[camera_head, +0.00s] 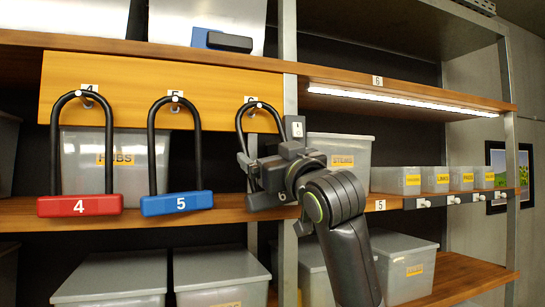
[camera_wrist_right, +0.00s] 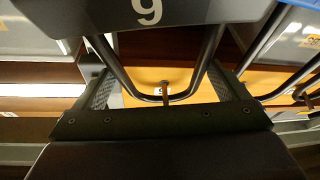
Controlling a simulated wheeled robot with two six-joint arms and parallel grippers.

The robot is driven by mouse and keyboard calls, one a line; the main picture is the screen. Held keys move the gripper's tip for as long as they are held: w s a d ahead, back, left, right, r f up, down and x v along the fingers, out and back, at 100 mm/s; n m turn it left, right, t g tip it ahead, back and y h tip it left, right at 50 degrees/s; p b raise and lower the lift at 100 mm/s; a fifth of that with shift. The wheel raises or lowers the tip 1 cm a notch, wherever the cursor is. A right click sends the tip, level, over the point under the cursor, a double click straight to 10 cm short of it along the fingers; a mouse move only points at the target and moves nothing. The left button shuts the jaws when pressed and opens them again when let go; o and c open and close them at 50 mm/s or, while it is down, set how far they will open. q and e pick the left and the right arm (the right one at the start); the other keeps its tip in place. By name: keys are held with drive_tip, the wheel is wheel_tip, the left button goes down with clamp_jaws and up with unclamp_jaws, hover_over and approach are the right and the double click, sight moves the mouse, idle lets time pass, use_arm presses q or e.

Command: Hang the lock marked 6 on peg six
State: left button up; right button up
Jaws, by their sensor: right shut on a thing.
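The lock marked 6 has a black shackle (camera_head: 240,122) and a dark grey body (camera_head: 262,202). Its upside-down number shows in the right wrist view (camera_wrist_right: 150,12). My right gripper (camera_head: 272,168) is shut on this lock, and the wrist covers part of it. The shackle's top bend is at peg six (camera_wrist_right: 165,88), below the partly covered 6 tag. The peg appears inside the loop, but I cannot tell whether it bears the lock. The red lock 4 (camera_head: 80,205) and blue lock 5 (camera_head: 177,203) hang upright on their pegs to the left. My left gripper is not in view.
The pegs are on an orange board (camera_head: 220,85) below the upper shelf. A metal post (camera_head: 290,95) stands just right of peg six. Grey bins, including one bin (camera_head: 340,150) behind my right arm, fill the shelves. A blue-and-black object (camera_head: 222,41) lies on the upper shelf.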

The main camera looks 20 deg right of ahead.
drive_tip(key=shift+r, duration=0.15)
drive_tip(key=o, duration=1.3)
drive_tip(key=shift+s, duration=0.1)
drive_tip(key=shift+a, duration=0.15)
